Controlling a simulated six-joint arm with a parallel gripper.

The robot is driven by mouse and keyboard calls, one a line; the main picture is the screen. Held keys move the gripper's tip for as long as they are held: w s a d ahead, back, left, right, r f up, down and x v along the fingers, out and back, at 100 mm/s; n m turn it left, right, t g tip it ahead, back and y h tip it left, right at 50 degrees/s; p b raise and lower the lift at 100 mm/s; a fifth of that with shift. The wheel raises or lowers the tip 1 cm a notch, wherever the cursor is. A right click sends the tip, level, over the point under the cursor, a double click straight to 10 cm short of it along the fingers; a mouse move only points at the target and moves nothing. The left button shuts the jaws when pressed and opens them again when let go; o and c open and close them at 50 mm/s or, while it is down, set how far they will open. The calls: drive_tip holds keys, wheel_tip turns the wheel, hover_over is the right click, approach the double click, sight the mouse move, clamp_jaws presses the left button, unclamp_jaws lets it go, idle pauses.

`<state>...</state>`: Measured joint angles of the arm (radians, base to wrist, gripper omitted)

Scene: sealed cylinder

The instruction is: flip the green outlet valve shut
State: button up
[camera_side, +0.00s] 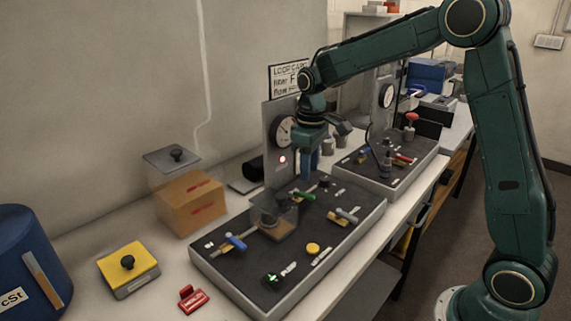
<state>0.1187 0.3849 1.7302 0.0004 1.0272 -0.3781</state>
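The green outlet valve's handle (303,195) is a short green bar on the dark panel of the near station, behind and right of a clear-walled chamber (275,215). It lies roughly across the panel, pointing toward the lower right. My gripper (309,172) hangs down above and slightly right of the green handle, and seems apart from it. The fingers are small and dark, so I cannot tell whether they are open or shut. Nothing is visibly held.
A blue-handled valve (235,242), a grey-handled valve (347,215), a yellow button (313,248) and a green-cross button (271,280) share the panel. An upright gauge plate (270,138) with a lit red lamp stands behind. A second station (388,165) lies beyond.

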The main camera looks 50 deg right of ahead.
sight(308, 194)
drive_tip(key=shift+f, duration=3.25)
drive_tip(key=shift+c, duration=0.3)
clamp_jaws()
